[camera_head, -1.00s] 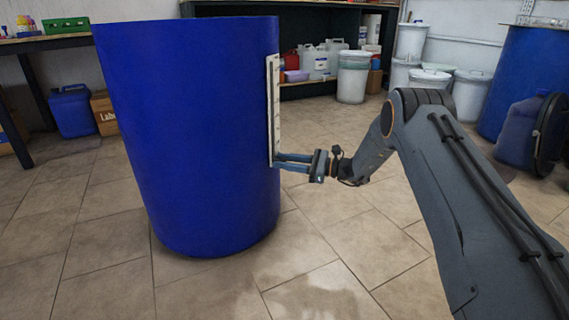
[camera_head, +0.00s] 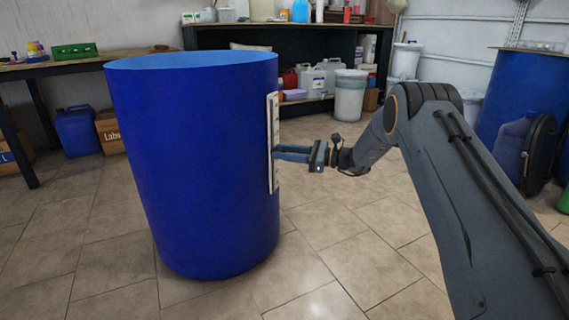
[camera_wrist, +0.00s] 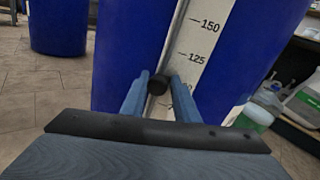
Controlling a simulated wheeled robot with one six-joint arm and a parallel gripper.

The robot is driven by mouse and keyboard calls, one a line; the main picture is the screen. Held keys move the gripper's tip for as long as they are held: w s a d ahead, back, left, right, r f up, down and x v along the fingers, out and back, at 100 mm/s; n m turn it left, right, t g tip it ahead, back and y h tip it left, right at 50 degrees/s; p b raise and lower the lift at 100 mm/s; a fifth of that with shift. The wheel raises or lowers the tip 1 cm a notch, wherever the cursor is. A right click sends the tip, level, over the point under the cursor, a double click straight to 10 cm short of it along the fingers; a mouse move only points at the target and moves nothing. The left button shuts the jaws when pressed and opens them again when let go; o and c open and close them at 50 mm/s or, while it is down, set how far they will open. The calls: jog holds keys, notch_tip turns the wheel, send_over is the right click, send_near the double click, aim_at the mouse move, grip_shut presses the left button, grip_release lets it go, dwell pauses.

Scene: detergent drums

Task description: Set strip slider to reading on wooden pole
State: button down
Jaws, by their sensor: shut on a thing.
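A large blue drum (camera_head: 195,170) stands upright on the floor and bears a pale upright strip (camera_head: 273,125) on its right side. In the wrist view the strip (camera_wrist: 203,42) shows black marks with 150 above 125; a lower number is partly hidden by a finger. A small black slider knob (camera_wrist: 157,84) sits at the strip's left side, somewhat below the 125 mark. My gripper (camera_head: 277,152) reaches the strip from the right, around mid-height. Its two blue fingers (camera_wrist: 157,92) are shut on the knob. I cannot make out a wooden pole.
A workbench (camera_head: 90,60) stands at left, with a blue canister (camera_head: 77,131) and a cardboard box (camera_head: 110,131) below. Dark shelving with containers is behind. White buckets (camera_head: 350,95) and another blue drum (camera_head: 515,90) stand at right. The floor around the drum is clear.

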jog(key=shift+g, duration=0.3)
jog(key=shift+s+a+r+p, duration=0.1)
jog(key=shift+r+p, duration=0.2)
jog(key=shift+r, duration=0.45)
jog(key=shift+s+a+r+p, duration=0.15)
jog(key=shift+r+p, duration=0.1)
jog(key=shift+r, duration=0.45)
jog(key=shift+s+a+r+p, duration=0.1)
jog(key=shift+r+p, duration=0.2)
jog(key=shift+r, duration=0.45)
jog(key=c, duration=1.5)
grip_release()
jog(key=shift+r, duration=0.1)
jog(key=shift+w+d+r, duration=0.1)
jog(key=shift+w+d, duration=0.1)
jog(key=shift+d, duration=0.15)
jog(key=shift+d, duration=0.25)
jog(key=p, duration=0.2)
send_near(270, 139)
jog(key=shift+d, duration=1.05)
